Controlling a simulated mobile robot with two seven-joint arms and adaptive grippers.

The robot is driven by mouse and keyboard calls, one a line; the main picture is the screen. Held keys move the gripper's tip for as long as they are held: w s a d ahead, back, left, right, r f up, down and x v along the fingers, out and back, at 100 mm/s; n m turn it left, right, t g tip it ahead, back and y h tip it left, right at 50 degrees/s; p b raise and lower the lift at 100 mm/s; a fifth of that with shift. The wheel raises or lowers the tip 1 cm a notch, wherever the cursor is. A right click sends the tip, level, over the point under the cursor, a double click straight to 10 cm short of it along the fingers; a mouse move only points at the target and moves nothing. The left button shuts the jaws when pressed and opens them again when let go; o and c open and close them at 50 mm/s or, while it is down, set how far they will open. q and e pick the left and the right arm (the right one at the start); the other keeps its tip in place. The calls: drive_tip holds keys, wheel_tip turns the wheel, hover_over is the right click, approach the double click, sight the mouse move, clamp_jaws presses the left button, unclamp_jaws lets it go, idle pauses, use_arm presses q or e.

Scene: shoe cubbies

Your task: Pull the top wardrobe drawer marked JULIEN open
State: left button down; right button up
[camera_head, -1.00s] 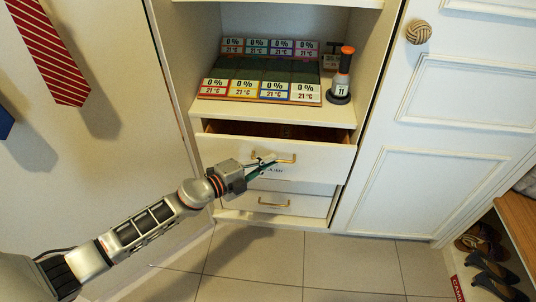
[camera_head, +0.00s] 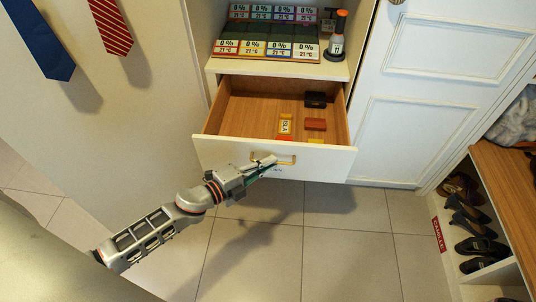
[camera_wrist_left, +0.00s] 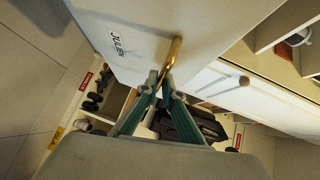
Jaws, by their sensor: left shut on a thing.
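The top drawer (camera_head: 225,150) stands well out of the cabinet, its inside plainly visible. Its front carries the name JULIEN, readable in the left wrist view (camera_wrist_left: 117,43). The brass handle (camera_head: 285,158) is on the drawer front and also shows in the left wrist view (camera_wrist_left: 173,58). My left gripper (camera_head: 268,164) is shut on this handle; its green-sided fingers meet at it in the left wrist view (camera_wrist_left: 160,86). The lower drawer is hidden behind the open one in the head view. My right gripper is not in view.
A tray of labelled squares (camera_head: 262,48) and a dark bottle-like thing (camera_head: 337,38) stand above. Shoes (camera_head: 470,225) fill cubbies at right. The tiled floor (camera_head: 340,235) is clear.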

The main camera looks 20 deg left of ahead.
use_arm(q)
drive_tip(key=shift+s+d, duration=0.25)
drive_tip(key=shift+s, duration=0.65)
drive_tip(key=c, duration=2.2)
unclamp_jaws()
